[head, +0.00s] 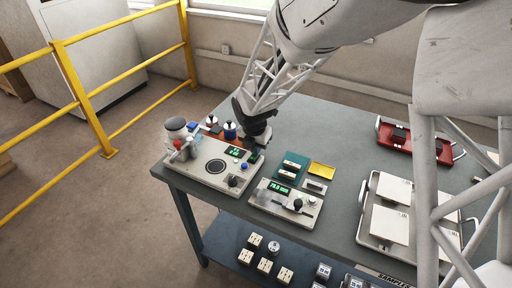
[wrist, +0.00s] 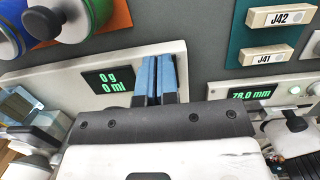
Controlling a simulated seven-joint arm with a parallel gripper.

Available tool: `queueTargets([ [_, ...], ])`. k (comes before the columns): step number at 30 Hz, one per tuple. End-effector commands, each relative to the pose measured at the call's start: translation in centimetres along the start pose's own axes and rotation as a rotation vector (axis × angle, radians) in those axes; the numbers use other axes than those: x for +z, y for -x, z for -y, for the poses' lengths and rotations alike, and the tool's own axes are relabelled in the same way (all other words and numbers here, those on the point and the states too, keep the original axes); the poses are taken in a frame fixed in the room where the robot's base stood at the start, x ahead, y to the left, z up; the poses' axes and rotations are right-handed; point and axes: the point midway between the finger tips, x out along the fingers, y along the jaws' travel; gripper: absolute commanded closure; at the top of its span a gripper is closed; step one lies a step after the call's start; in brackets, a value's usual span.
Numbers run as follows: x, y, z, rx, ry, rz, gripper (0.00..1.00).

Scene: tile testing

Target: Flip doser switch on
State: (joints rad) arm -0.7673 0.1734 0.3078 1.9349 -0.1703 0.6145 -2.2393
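The doser (head: 200,171) is a pale panel at the table's left end, with a round plate, small controls and a green-lit display. In the wrist view its panel (wrist: 40,82) shows a display (wrist: 107,80) reading 0 g and 0 ml. My gripper (head: 254,153) is at the panel's back right corner, low over it. In the wrist view my gripper (wrist: 157,60) has its blue fingertips side by side, seemingly together, with nothing between them, just right of the display. I cannot make out the switch or its position; my gripper hides part of the panel.
A second panel (head: 272,205) with a 78.0 mm display stands to the right. Behind it are a teal holder (head: 283,175) with tiles J42 and J41 and a yellow tray (head: 321,170). A metal tray (head: 368,247) lies farther right.

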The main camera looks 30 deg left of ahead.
Motion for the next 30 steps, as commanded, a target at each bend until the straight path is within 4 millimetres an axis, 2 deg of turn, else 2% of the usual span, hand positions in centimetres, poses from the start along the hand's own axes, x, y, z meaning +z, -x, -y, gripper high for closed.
queueTargets([
  [1,-1.2,-1.9,0.7,-0.023,0.003,-0.024,1.00],
  [15,-2.7,-1.3,0.5,-0.024,0.004,-0.028,1.00],
  [30,-2.8,-1.2,0.5,-0.024,0.004,-0.028,1.00],
])
